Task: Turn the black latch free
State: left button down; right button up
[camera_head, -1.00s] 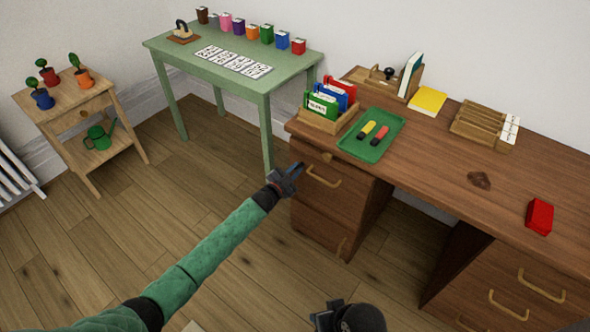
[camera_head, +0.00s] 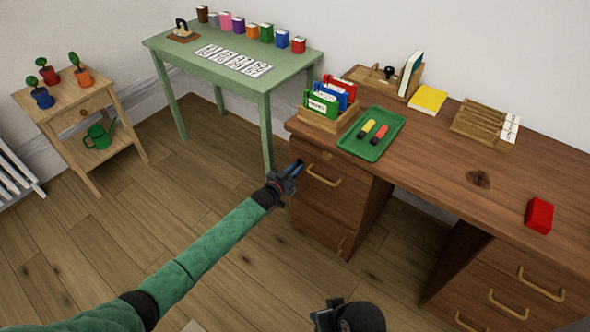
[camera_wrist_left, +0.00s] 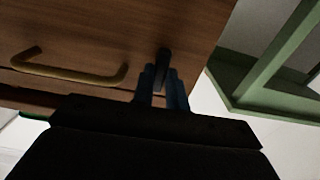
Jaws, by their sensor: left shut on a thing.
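The black latch (camera_wrist_left: 164,58) shows in the left wrist view as a small dark bar on the brown wooden drawer front (camera_wrist_left: 110,40), right of a brass handle (camera_wrist_left: 70,72). My left gripper (camera_wrist_left: 163,84) is shut on it, with a blue finger on each side. In the head view my left gripper (camera_head: 297,170) is at the upper left edge of the desk's left drawers (camera_head: 335,182), and it hides most of the latch. My right gripper (camera_head: 322,319) is at the bottom edge of the head view; its fingers are not clear.
The desk top (camera_head: 440,165) holds a green tray (camera_head: 350,147) with two markers, a file box (camera_head: 322,122) and a red box (camera_head: 539,216). A green table (camera_head: 185,55) stands behind, left of the desk. Floor left of my arm is clear.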

dwell(0.4)
pick_arm(q)
jog(key=c, duration=1.4)
grip_release()
pick_arm(e)
jog(key=shift+s+f, duration=0.2)
jog(key=shift+s, duration=0.1)
